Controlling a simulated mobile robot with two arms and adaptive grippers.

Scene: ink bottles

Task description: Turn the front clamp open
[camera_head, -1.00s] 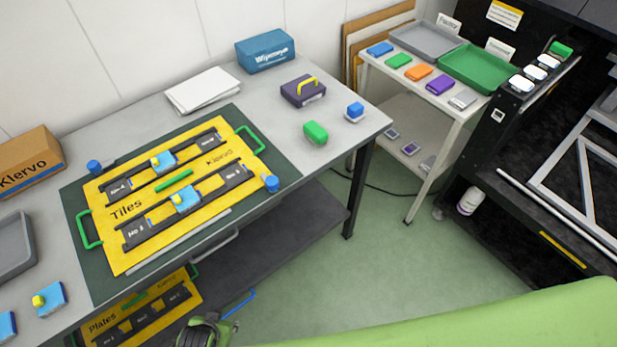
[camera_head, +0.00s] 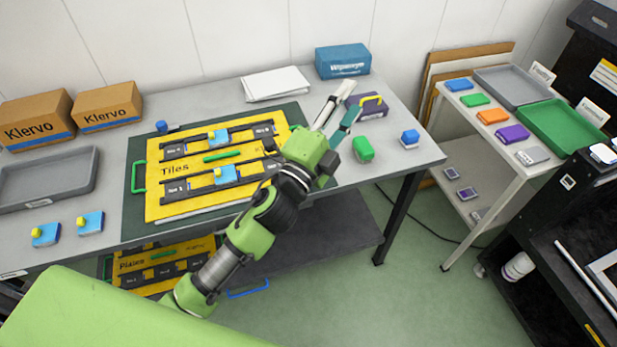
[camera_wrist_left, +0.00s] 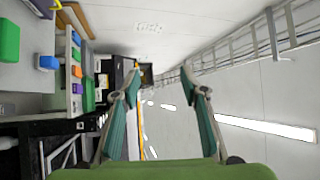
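The yellow Tiles plate (camera_head: 155,205) lies on a dark green mat on the table. A blue knob (camera_head: 161,126) stands at its back left corner. The plate's front right corner is hidden behind my left arm. My left gripper (camera_head: 350,98) is open and empty above the table, right of the plate, pointing up and away. In the left wrist view its fingers (camera_wrist_left: 163,90) are spread apart. My right gripper is not in view.
A purple box (camera_head: 367,104), a green block (camera_head: 363,149) and a small blue block (camera_head: 410,138) stand right of the mat. Klervo boxes (camera_head: 107,107) and a grey tray (camera_head: 48,178) are at left. A side table (camera_head: 485,185) stands at right.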

